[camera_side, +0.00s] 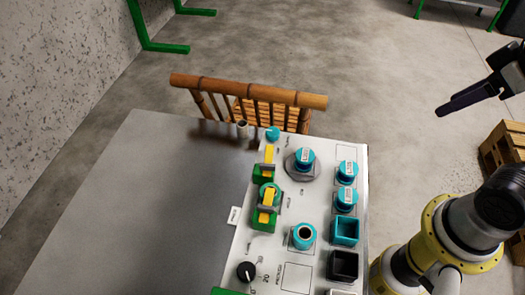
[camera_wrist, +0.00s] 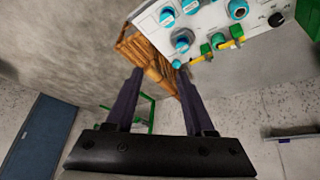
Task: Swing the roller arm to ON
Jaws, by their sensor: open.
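The control panel (camera_side: 315,190) lies on the grey table, with several teal knobs and two yellow levers on green bases. At its far left corner is a small teal round part (camera_side: 272,133) with a pale, dark-ended cylinder (camera_side: 242,129) beside it; this looks like the roller arm, but I cannot read its ON mark or its setting. In the wrist view a teal part (camera_wrist: 176,63) shows at the panel's corner. My gripper (camera_side: 441,110) is in the air at the right, well apart from the panel. In the wrist view my gripper (camera_wrist: 160,72) is open and empty.
A bamboo chair (camera_side: 250,95) stands against the table's far edge, close to the panel's far left corner. The grey tabletop (camera_side: 150,210) left of the panel is clear. A wooden crate (camera_side: 505,150) stands on the floor at the right. Green metal frames stand farther back.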

